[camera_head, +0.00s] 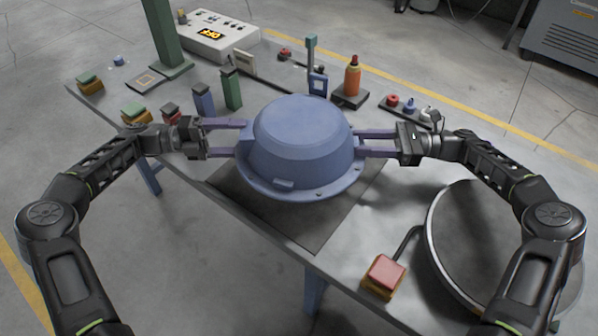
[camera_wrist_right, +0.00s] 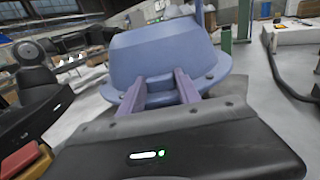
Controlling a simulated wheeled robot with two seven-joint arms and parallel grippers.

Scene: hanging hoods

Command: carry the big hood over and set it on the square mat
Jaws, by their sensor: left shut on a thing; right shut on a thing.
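The big hood (camera_head: 300,140) is a blue dome with a wide flange, upright over the dark square mat (camera_head: 315,228) in the head view. I cannot tell whether its flange touches the mat. My left gripper (camera_head: 243,138) is shut on the hood's left side. My right gripper (camera_head: 358,143) is shut on its right side. In the right wrist view, the purple fingers of that gripper reach a block on the side of the hood (camera_wrist_right: 165,50). The hood hides the far part of the mat.
A round dark disc with a pale rim (camera_head: 432,235) is at the right. A red button box (camera_head: 384,275) stands near the front edge. Behind the hood are an orange bottle (camera_head: 352,75), green block (camera_head: 231,90), blue block (camera_head: 203,101) and a white control box (camera_head: 222,38).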

